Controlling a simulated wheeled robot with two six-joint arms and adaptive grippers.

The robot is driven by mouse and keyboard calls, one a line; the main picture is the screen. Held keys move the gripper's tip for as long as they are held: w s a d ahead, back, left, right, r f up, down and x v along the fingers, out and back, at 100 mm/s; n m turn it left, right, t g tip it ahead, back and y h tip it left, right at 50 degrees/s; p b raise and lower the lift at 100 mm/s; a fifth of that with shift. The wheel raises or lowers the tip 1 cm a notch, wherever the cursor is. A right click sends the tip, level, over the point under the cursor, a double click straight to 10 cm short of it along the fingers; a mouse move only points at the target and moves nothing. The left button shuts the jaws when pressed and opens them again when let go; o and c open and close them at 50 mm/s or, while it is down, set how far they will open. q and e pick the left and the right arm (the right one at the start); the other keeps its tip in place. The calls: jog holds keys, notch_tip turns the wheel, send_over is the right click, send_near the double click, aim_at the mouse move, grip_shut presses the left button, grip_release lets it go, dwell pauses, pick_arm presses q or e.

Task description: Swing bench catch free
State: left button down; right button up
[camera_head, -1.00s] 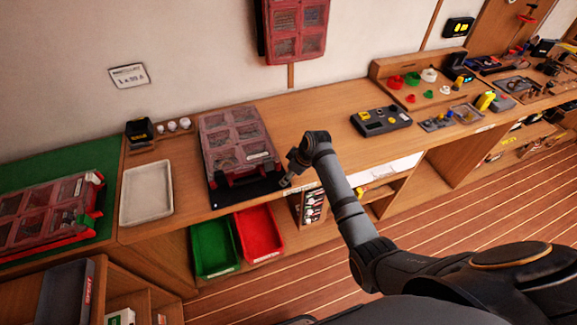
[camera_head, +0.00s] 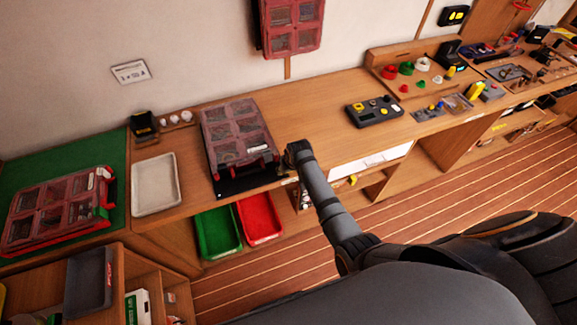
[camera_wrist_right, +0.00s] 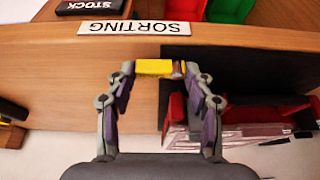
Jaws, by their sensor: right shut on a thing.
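A small yellow piece (camera_wrist_right: 153,67), which looks like the bench catch, sits at the bench's front edge in the right wrist view, with a small greyish end on its right. My right gripper (camera_wrist_right: 158,72) is shut on it, one finger at each end. In the head view my right arm reaches to the bench front, just right of the black mat (camera_head: 238,190); its wrist hides most of the gripper, and I cannot make out the catch there. My left gripper is in neither view.
A red-trimmed clear-lidded case (camera_head: 236,136) lies on the bench beside my right wrist. Green (camera_head: 217,232) and red (camera_head: 260,218) bins sit below. A pale tray (camera_head: 155,185) is left, a dark device (camera_head: 375,112) right. The bench between case and device is clear.

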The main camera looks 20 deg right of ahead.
dwell(0.5)
jog(key=o, duration=1.2)
jog(key=v, duration=1.2)
jog(key=shift+a, duration=0.1)
